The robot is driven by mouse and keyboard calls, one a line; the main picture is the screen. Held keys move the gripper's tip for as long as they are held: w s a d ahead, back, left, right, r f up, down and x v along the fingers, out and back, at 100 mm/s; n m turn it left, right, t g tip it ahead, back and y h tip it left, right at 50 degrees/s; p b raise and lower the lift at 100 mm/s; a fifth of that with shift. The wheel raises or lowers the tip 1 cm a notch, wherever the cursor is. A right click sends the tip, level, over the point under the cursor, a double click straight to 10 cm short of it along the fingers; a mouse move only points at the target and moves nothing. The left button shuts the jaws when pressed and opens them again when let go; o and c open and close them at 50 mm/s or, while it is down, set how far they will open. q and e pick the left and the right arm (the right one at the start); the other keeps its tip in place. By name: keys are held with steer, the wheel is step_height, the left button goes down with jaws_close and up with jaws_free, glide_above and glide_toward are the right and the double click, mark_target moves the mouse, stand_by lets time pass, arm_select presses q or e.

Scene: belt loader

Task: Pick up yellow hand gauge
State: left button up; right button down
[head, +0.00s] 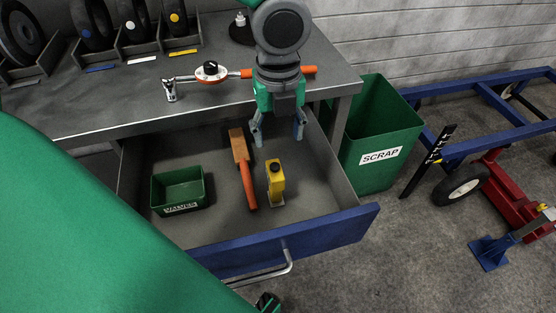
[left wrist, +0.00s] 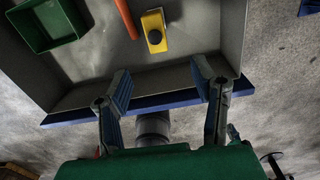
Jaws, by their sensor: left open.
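The yellow hand gauge (head: 276,182) stands in the open drawer, right of the orange-handled tool. It has a dark round knob on top and a pale metal foot. In the left wrist view the gauge (left wrist: 154,24) shows near the top, beyond the fingertips. My left gripper (head: 277,137) is open and empty, with its fingers pointing down above the back of the drawer. It is behind the gauge and apart from it. Its two fingers also show in the left wrist view (left wrist: 163,84). I cannot make out my right gripper.
The drawer (head: 320,227) also holds a green bin (head: 179,188) and an orange-handled brush-like tool (head: 244,175). A torque wrench (head: 230,74) lies on the bench (head: 120,99). A green scrap bin (head: 377,128) stands right. The drawer's front right floor is clear.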

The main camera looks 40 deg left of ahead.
mark_target(276, 165)
arm_select(q)
steer(key=f, duration=0.2)
steer(key=f+b, duration=0.1)
steer(key=f, duration=0.2)
steer(key=a+f+b, duration=0.1)
steer(key=f, duration=0.1)
steer(key=shift+f, duration=0.4)
steer(key=shift+d+f, duration=0.25)
steer(key=shift+d, duration=0.05)
steer(key=shift+f+b, duration=0.3)
steer(key=shift+b, duration=0.1)
steer(key=f, duration=0.1)
steer(key=f+b, duration=0.1)
steer(key=f, duration=0.2)
steer(key=shift+a+b, duration=0.3)
steer(key=shift+b, duration=0.1)
steer(key=shift+w+a+f, duration=0.1)
steer(key=shift+a+f, duration=0.05)
steer(key=shift+f, duration=0.15)
steer(key=shift+r, duration=0.1)
steer(key=c, duration=1)
steer(key=shift+d, duration=0.25)
jaws_close()
